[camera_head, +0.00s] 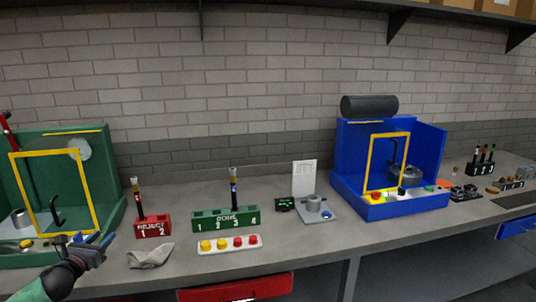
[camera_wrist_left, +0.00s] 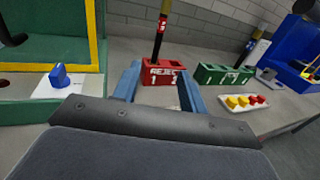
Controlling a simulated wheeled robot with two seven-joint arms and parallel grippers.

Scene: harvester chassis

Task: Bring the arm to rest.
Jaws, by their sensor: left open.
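My left gripper (camera_head: 98,246) is at the lower left of the head view, in front of the green machine (camera_head: 112,172). Its jaws are apart, with nothing visible between them. In the left wrist view its two blue fingers (camera_wrist_left: 160,88) point towards the red REJECT rack (camera_wrist_left: 163,68), which stands beyond them. In the head view that rack (camera_head: 153,227) stands on the bench to the right of the gripper, apart from it. My right gripper is in neither view.
A grey cloth (camera_head: 150,256) lies on the bench by the red rack. The green DONE rack (camera_head: 225,219), a white button tray (camera_head: 229,245) and a blue machine (camera_head: 391,206) stand further right. A blue knob (camera_wrist_left: 59,76) on a white block is near the gripper.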

